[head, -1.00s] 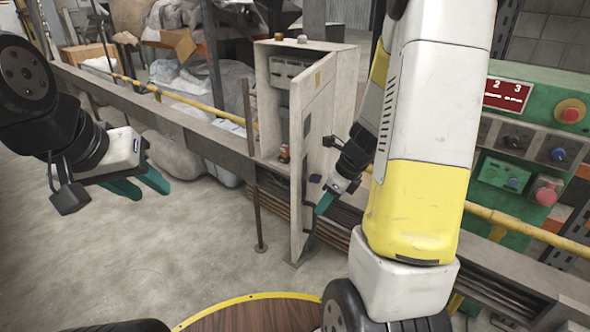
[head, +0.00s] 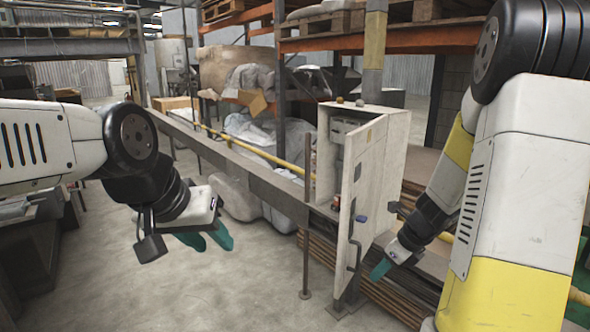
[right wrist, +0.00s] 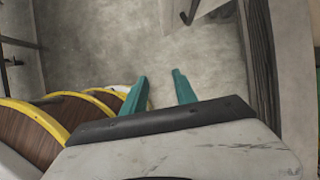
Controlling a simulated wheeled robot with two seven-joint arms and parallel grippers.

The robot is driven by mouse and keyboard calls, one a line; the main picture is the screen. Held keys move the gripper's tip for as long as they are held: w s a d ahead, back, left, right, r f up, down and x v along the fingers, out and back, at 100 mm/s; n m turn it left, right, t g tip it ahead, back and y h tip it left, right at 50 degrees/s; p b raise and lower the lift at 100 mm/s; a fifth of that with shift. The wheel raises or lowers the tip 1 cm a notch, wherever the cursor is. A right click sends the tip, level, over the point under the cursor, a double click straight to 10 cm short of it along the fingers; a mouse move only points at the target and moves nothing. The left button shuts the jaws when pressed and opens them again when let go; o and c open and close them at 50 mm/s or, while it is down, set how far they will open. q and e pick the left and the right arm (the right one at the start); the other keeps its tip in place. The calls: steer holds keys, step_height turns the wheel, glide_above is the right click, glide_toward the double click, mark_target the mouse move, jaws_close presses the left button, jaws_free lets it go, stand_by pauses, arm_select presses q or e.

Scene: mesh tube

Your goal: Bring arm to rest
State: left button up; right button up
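My left gripper (head: 207,238) has teal fingers and hangs in free air over the concrete floor at the left of the head view, with nothing between its fingers. My right gripper (head: 381,270) is low in front of the cabinet door, right of centre in the head view. In the right wrist view, its two teal fingers (right wrist: 160,90) stand apart with bare floor between them, so it is open and empty. The grey control cabinet (head: 394,150) stands with its door (head: 358,195) swung open, and a handle shows on the door. The gripper appears apart from the door.
A long metal rail (head: 255,174) with a yellow pipe (head: 262,153) runs behind the floor area. A thin post (head: 306,235) stands left of the cabinet. Shelving with pallets (head: 385,40) is behind. The concrete floor (head: 235,285) in the middle is clear.

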steer(key=w+d+r+m+t+h, duration=0.2)
steer(key=r+m+t, duration=0.1)
steer(key=r+m, duration=0.55)
steer(key=w+d+r+m+t+h, duration=0.1)
steer(key=w+r+m+t+h, duration=0.15)
steer(key=r+m, duration=0.65)
steer(key=s+a+r+m, duration=0.25)
steer(key=s+m, duration=0.85)
steer(key=m, duration=0.6)
steer(key=s+a+m+g+y, duration=0.3)
steer(key=s+a+m, duration=0.5)
steer(key=s+m, duration=0.1)
steer(key=shift+s+a+r, duration=0.4)
steer(key=shift+s, duration=0.2)
steer(key=shift+y, duration=0.25)
